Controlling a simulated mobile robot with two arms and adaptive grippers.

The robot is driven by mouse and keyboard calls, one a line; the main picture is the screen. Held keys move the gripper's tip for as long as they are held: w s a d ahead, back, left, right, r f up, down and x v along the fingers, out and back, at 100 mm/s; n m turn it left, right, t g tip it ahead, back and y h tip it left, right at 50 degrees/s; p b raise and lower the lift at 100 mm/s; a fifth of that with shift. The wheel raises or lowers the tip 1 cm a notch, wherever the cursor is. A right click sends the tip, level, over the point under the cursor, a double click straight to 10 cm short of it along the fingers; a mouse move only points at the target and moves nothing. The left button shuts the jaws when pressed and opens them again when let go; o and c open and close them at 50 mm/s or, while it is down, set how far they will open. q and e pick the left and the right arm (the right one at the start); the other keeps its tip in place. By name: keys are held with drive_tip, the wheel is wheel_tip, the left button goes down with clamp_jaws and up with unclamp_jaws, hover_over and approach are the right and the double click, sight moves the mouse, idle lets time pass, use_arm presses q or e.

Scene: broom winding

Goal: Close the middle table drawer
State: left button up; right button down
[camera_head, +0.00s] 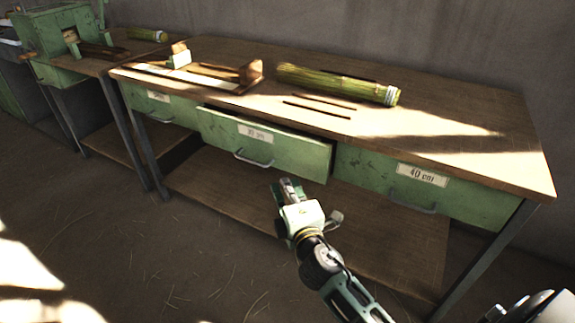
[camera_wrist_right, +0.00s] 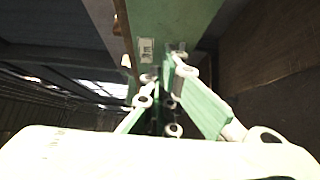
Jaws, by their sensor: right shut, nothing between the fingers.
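The middle drawer (camera_head: 265,144) is a green front with a white label and a metal handle. It stands pulled out a little from the wooden table (camera_head: 440,140), with a dark gap along its top edge. My right gripper (camera_head: 284,186) is shut and empty, just in front of and below the drawer front, right of its handle. I cannot tell whether it touches the drawer. In the right wrist view a green panel with a white label (camera_wrist_right: 146,48) shows beyond the fingers. My left gripper is not in view.
The left drawer (camera_head: 158,104) and the right drawer (camera_head: 415,190), labelled 40 cm, look shut. A bundle of green stalks (camera_head: 335,82) and wooden fixtures (camera_head: 222,76) lie on the table top. A lower shelf (camera_head: 235,190) runs beneath. The floor in front is clear but for straw.

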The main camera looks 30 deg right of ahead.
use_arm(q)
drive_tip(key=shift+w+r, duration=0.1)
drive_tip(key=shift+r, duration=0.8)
use_arm(e)
drive_tip(key=w+d, duration=0.1)
drive_tip(key=w, duration=0.1)
drive_tip(key=w+d, duration=0.1)
drive_tip(key=w, duration=0.2)
drive_tip(key=w+d, duration=0.2)
drive_tip(key=w, duration=0.1)
drive_tip(key=shift+w+d, duration=0.1)
drive_tip(key=shift+w, duration=0.05)
